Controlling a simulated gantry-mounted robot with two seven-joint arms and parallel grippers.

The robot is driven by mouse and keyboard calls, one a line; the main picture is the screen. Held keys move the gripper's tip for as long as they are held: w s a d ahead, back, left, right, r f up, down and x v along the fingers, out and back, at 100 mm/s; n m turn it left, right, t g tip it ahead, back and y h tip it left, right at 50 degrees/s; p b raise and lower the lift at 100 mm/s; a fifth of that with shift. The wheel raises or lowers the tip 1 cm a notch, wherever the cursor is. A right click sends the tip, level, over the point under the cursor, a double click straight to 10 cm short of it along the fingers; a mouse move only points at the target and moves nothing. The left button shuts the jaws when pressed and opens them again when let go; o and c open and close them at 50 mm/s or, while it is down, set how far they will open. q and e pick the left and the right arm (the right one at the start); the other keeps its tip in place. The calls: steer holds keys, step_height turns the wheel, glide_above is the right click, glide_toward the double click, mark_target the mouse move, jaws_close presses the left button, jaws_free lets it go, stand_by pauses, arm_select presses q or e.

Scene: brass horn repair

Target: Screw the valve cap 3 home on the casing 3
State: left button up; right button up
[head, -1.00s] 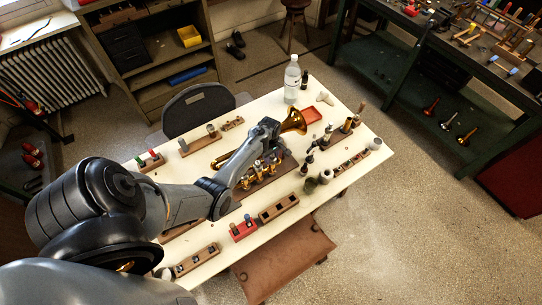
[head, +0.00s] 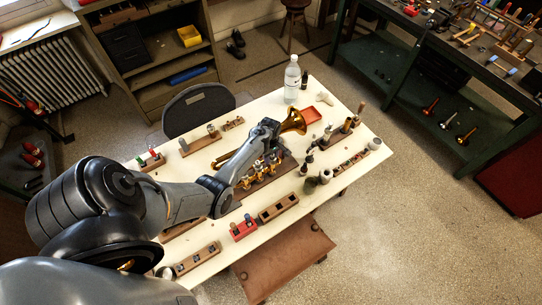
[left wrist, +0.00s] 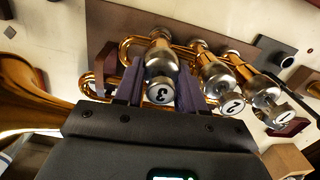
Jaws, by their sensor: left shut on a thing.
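The brass horn lies on the white table, its bell (head: 293,121) showing beyond my left gripper in the head view. In the left wrist view, valve cap 3 (left wrist: 160,90), a silver cap marked 3, sits at the end of casing 3 (left wrist: 161,55). My left gripper (left wrist: 158,92) is shut on cap 3, one finger on each side. Caps marked 2 (left wrist: 232,103) and 1 (left wrist: 281,116) sit on the neighbouring casings, to the right in that view. Any gap or thread between cap 3 and its casing cannot be made out. My right gripper is not in view.
A clear bottle (head: 292,80) and a red tray (head: 312,115) stand near the bell. Wooden blocks with small parts (head: 278,208) and a red block (head: 243,229) line the near side. Bare table shows between them.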

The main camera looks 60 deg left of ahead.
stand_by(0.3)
arm_select(q)
steer(key=o, duration=1.2)
